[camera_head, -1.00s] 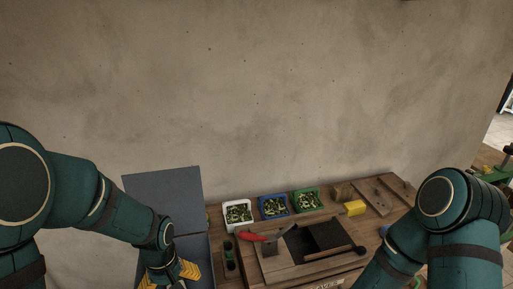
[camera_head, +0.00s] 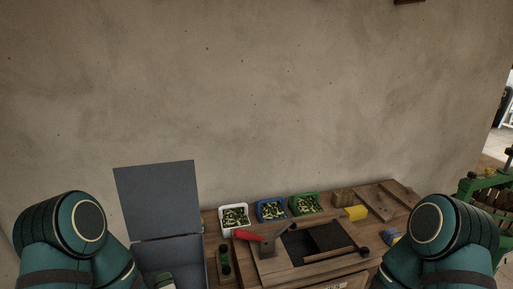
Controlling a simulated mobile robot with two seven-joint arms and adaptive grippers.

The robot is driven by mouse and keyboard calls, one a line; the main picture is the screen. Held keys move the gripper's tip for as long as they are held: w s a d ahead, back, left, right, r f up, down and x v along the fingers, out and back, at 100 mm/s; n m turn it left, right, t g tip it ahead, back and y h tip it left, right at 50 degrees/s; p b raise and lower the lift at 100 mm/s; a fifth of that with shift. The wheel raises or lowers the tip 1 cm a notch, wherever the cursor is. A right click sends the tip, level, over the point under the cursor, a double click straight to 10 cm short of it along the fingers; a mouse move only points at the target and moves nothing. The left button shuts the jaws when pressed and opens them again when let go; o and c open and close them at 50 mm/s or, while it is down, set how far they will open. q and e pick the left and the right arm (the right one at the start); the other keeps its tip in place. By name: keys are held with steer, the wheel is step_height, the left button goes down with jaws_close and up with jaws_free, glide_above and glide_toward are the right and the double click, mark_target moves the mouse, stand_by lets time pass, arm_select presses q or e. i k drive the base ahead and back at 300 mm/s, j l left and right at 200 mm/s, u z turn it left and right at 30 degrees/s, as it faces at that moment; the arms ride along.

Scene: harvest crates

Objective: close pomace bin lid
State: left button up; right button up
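The pomace bin (camera_head: 170,256) is a blue-grey box at the lower left, beside the left end of the wooden bench. Its flat lid (camera_head: 157,199) stands raised, nearly upright, at the back of the bin. My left arm comes in at the lower left, partly in front of the bin's near left side. A small white and green part shows low in front of the bin's opening; I cannot tell what it is. Neither my left nor my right gripper shows. My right arm is at the lower right, in front of the bench's right side.
The wooden bench (camera_head: 285,272) holds a white crate (camera_head: 234,226), a blue crate (camera_head: 271,219) and a green crate (camera_head: 305,213) of green pieces. A red-handled tool (camera_head: 248,235), a dark recessed tray and a yellow block (camera_head: 356,213) lie there. A green-framed machine (camera_head: 487,188) stands at right.

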mark_target(158, 200)
steer(key=u, duration=0.8)
